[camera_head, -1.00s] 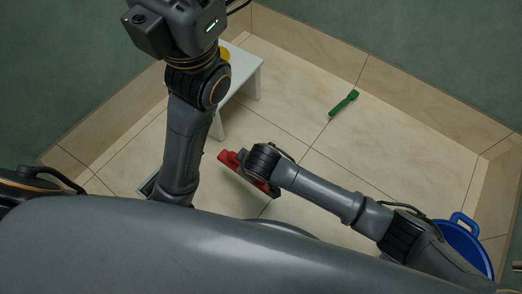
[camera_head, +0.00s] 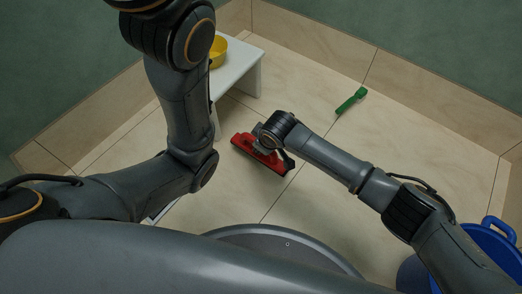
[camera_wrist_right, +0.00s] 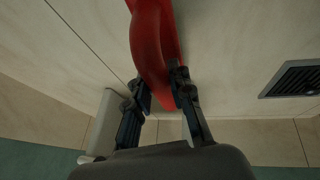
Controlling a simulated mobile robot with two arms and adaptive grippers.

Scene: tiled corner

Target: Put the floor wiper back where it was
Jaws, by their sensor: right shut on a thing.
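The floor wiper (camera_head: 258,155) is red and sits in the middle of the head view over the tiled floor, right of the stool. In the right wrist view its curved red handle (camera_wrist_right: 150,45) runs between the fingers of my right gripper (camera_wrist_right: 161,90), which is shut on it. In the head view my right wrist covers part of the wiper. I cannot tell whether the wiper touches the floor. My left gripper is outside the frames; only its arm shows at the left.
A white stool (camera_head: 238,75) with a yellow bowl (camera_head: 218,48) stands by the left wall. A green brush-like tool (camera_head: 351,101) lies on the floor near the back. A blue tub (camera_head: 480,262) is at the lower right. A dark floor drain (camera_wrist_right: 292,80) shows in the right wrist view.

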